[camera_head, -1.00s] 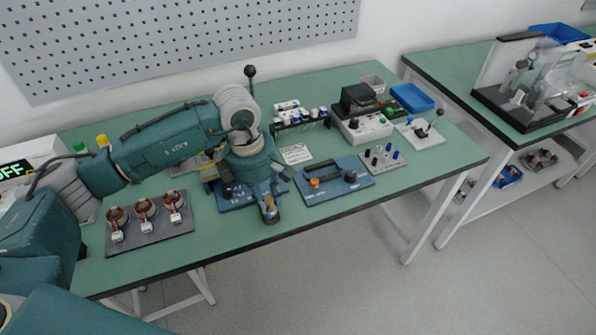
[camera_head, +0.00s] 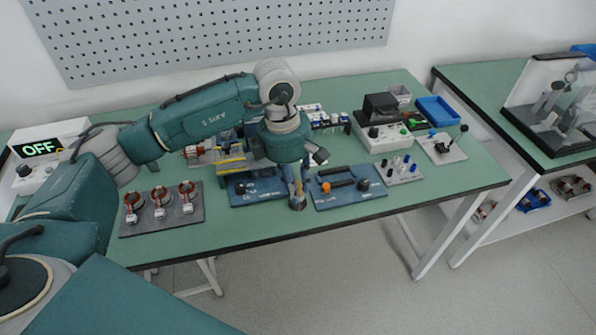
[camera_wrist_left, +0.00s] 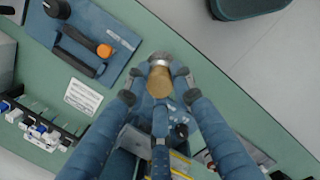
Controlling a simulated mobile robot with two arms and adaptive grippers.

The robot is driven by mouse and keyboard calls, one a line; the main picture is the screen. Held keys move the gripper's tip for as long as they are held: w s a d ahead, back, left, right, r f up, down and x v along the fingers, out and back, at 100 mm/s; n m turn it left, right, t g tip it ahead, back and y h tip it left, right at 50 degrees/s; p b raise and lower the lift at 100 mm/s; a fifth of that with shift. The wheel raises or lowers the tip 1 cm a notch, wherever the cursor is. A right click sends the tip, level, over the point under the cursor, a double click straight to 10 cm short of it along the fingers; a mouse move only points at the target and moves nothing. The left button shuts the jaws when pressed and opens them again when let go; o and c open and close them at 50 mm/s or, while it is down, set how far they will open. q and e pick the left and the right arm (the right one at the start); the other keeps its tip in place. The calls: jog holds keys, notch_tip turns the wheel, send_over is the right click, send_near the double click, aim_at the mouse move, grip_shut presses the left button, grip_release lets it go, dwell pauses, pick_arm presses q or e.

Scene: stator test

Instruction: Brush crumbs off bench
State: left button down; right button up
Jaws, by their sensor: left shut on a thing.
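My left gripper (camera_head: 297,192) is low over the front part of the green bench (camera_head: 230,238), in the gap between two blue plates. The brush also shows small in the head view (camera_head: 297,203), near the bench's front edge. I cannot tell whether it touches the bench top. Tiny pale specks (camera_wrist_left: 172,108) show beside the fingers in the wrist view; I cannot tell whether they are crumbs. My right gripper is out of view.
The right blue plate (camera_head: 372,198) with a black handle and the left blue plate (camera_head: 240,199) flank the gripper. A dark mat (camera_head: 196,219) with three coils lies left.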

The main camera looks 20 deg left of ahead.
pick_arm(q)
jog(key=shift+w+d+r+p, duration=0.15)
jog(key=shift+r+p, duration=0.2)
jog(key=shift+r, duration=0.55)
jog(key=shift+r+p, duration=0.35)
jog(key=shift+r, duration=0.55)
